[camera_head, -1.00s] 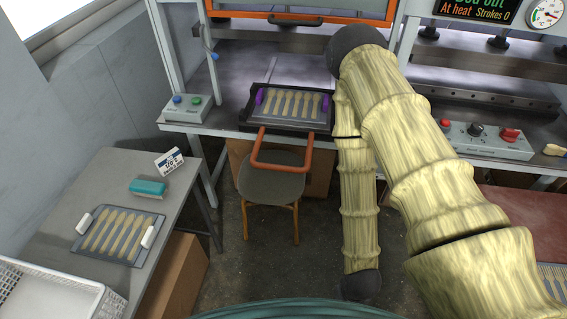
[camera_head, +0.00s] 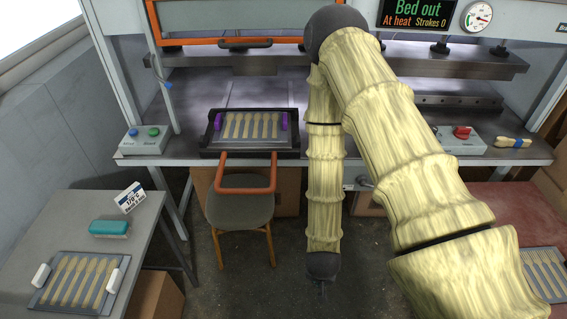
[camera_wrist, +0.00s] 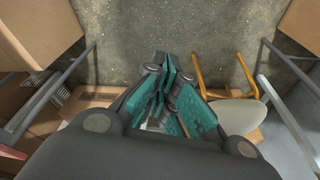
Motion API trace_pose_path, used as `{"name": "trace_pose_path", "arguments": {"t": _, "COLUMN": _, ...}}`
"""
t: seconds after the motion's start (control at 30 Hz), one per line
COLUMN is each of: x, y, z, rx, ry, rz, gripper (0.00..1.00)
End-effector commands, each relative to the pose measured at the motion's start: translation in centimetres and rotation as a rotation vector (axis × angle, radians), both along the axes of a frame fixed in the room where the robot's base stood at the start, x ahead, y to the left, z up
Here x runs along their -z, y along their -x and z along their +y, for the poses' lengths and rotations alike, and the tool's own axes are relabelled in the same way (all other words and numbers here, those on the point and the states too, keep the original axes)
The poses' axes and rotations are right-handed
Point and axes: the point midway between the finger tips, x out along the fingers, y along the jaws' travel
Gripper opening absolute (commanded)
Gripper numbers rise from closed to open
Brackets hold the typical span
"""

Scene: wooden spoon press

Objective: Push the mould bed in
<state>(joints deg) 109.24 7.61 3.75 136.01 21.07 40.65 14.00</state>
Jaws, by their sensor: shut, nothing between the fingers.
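The mould bed (camera_head: 208,141) is a dark tray pulled out at the front of the press. It holds a plate (camera_head: 279,139) with several wooden spoons and purple end grips. Its orange-red U-shaped handle (camera_head: 246,190) sticks out toward me over a stool. The press sign (camera_head: 419,14) reads "Bed out", "At heat", "Strokes 0". My gripper (camera_wrist: 166,64) shows in the wrist view with its teal fingers together and nothing between them, above the floor. In the head view my forearm hangs down right of the handle, apart from it.
A grey stool (camera_head: 240,211) stands under the handle. An orange-framed guard (camera_head: 230,42) is raised above the bed. A side table (camera_head: 160,213) at left holds a second spoon plate (camera_head: 36,301), a teal brush (camera_head: 109,228) and a sign. Button boxes (camera_head: 145,146) sit on the bench.

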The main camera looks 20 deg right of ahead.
Motion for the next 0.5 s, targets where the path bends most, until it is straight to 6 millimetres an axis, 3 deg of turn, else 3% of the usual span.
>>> {"name": "trace_pose_path", "arguments": {"t": 0.03, "x": -0.6, "y": -2.6, "z": -0.5, "rx": 0.120, "ry": 0.002, "rz": -0.052, "gripper": 0.00}}
{"name": "trace_pose_path", "arguments": {"t": 0.2, "x": -3.9, "y": -9.1, "z": -2.1, "rx": 0.546, "ry": -0.014, "rz": -0.202, "gripper": 0.00}}
{"name": "trace_pose_path", "arguments": {"t": 0.5, "x": -11.6, "y": -17.8, "z": -3.7, "rx": 1.305, "ry": -0.145, "rz": -0.417, "gripper": 0.00}}
